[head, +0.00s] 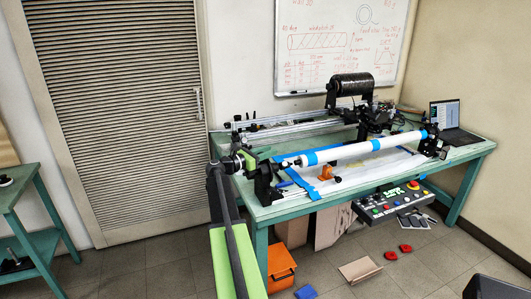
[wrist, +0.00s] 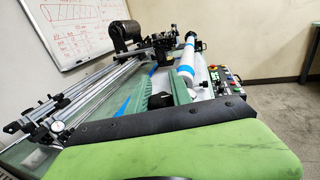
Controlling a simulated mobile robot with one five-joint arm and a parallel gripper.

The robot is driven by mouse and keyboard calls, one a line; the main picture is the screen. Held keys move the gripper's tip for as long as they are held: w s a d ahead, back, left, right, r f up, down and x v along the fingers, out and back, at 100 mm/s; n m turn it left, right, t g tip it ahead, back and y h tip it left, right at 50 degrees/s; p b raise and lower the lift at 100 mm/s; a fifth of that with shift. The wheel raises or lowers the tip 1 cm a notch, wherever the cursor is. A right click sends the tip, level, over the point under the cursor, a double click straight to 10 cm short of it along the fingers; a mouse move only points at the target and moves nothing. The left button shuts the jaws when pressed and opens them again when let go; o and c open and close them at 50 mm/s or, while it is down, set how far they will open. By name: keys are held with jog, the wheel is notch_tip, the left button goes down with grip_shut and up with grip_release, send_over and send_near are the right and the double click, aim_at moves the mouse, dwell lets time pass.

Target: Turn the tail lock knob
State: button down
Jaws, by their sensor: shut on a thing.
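My gripper (head: 240,162) is at the left end of the winding machine, beside the black tail stand (head: 264,184). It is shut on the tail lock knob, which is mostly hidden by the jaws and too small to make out. The white tube with blue bands (head: 345,152) runs level from the tail stand to the black head unit (head: 430,142) at the right.
The green table (head: 470,155) carries the machine, rails and a laptop (head: 447,113). A control panel (head: 392,199) hangs at its front edge. An orange bin (head: 281,269) and cardboard stand below. Another green table (head: 25,190) is at the left, with open floor between.

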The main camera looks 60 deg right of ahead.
jog(key=shift+s+a+m+g+y, duration=0.15)
jog(key=shift+m+g+y, duration=0.85)
jog(key=shift+m+g, duration=0.65)
jog(key=shift+g, duration=0.35)
jog(key=c, duration=1.1)
grip_release()
jog(key=shift+s, duration=0.1)
jog(key=shift+c, duration=0.2)
jog(key=v, duration=1.7)
jog(key=shift+w, duration=0.25)
jog(key=shift+a+r, duration=0.1)
jog(key=shift+a, duration=0.05)
